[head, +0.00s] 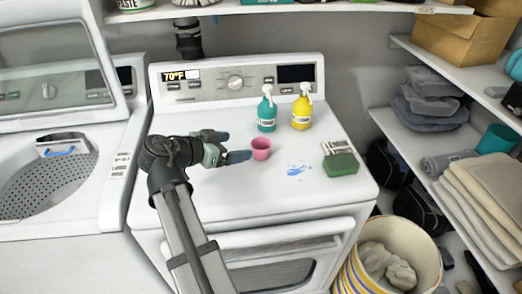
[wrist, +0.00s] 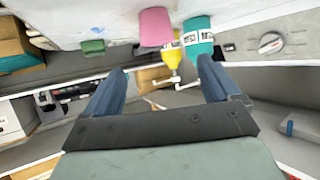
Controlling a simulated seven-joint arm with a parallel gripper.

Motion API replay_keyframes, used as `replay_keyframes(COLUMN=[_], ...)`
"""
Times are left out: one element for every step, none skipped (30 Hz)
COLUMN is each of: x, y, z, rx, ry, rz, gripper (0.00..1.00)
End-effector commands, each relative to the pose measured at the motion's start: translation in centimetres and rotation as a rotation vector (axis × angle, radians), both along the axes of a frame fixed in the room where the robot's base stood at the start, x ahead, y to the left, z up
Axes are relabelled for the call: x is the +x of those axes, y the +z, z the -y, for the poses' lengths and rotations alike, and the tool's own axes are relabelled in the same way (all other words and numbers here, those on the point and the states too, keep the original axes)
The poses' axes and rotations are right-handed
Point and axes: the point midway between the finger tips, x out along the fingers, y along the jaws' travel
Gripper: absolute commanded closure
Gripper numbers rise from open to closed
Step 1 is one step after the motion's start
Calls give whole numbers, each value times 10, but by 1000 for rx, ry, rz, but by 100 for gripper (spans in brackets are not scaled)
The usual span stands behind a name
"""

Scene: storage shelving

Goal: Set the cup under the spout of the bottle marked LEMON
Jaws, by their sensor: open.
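A small pink cup (head: 261,149) stands upright on the white dryer top, in front of a teal pump bottle (head: 267,113) and a yellow pump bottle (head: 301,112). Both bottles have white pump heads and small labels that I cannot read. My gripper (head: 233,147) is open and empty, just left of the cup, with its blue fingers pointing toward it. In the wrist view, which looks upside down, the cup (wrist: 156,27) shows beyond the open fingers, with the yellow bottle (wrist: 173,54) and teal bottle (wrist: 198,37) behind it.
A green sponge (head: 341,164) lies right of the cup, and a blue smear (head: 298,170) marks the dryer top (head: 225,200) between them. The control panel (head: 235,83) rises behind the bottles. The dryer's front area is clear.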

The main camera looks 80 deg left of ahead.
Motion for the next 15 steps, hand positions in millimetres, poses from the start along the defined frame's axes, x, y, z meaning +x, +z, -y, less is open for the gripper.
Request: replay_keyframes(x=[9,12,17,21,25,30,33,35,38,41,42,44,45,46,47], y=[-5,-7,-10,-13,-15,-17,-19,-20,-22,-23,-24,-26,-26,-27,-27], z=[-6,-8,-12,-14,-17,-20,-22,-24,-26,-27,-28,-29,-30,-30,-31], rx=[-2,-2,-2,-3,-2,-2,-3,-3,-3,-3,-3,-3,-3,-3,-3], ry=[-3,-2,-2,-2,-2,-2,-2,-1,-1,-1,-1,-1,-1,-1,-1], rz=[0,0,0,1,0,0,1,1,1,1,1,0,0,0,0], gripper=[11,11,11,11,11,11,11,11,11,11,11,11,11,11,11])
